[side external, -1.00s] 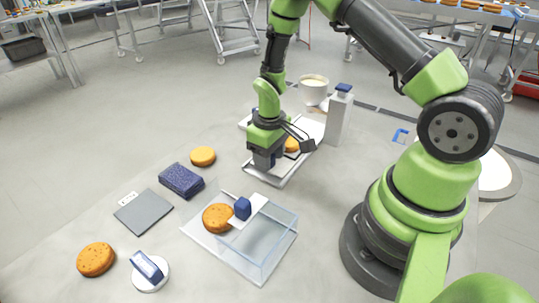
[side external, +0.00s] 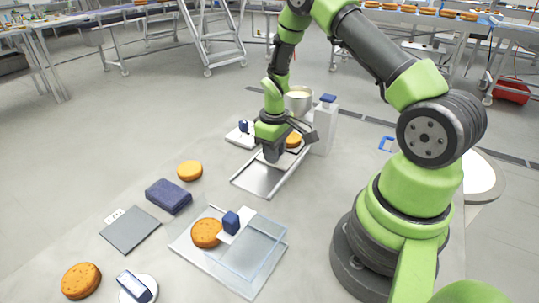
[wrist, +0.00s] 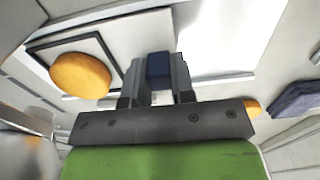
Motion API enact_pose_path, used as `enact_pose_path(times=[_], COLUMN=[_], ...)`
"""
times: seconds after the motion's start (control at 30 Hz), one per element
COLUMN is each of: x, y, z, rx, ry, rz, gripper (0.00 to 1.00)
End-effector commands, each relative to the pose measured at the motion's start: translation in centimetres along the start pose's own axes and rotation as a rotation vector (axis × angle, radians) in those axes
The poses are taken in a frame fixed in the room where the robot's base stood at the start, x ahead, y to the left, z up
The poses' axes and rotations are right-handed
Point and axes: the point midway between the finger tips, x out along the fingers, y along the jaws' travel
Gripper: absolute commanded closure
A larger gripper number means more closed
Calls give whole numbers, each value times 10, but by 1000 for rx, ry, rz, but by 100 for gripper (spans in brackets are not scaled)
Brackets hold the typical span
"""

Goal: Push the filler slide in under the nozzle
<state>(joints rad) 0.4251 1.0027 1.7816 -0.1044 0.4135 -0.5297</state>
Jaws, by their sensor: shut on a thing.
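My gripper (side external: 272,156) is shut on the blue handle (wrist: 158,68) of the filler slide, over the pale rail track (side external: 262,181). An orange-brown round (side external: 293,139) shows just beyond my gripper, partly hidden by it. In the wrist view the round (wrist: 80,75) lies left of the handle, by a dark-edged frame. The filler's white column (side external: 323,128) with a blue top stands right of the track's far end, beside a pot of cream-coloured filling (side external: 299,97). I cannot make out the nozzle; my arm covers part of that area.
To the left are a loose round (side external: 190,170), a dark blue sponge-like block (side external: 168,196), a grey plate (side external: 130,229), another round (side external: 81,280) and a blue-handled white disc (side external: 138,288).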

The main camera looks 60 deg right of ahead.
Motion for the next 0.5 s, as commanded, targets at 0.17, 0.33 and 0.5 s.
enact_pose_path(times=[0.17,0.33,0.5], x=[0,0,-1], y=[0,0,0], z=[0,0,0], rx=[0,0,0], ry=[1,1,0], rz=[0,0,0], gripper=[68,51,51])
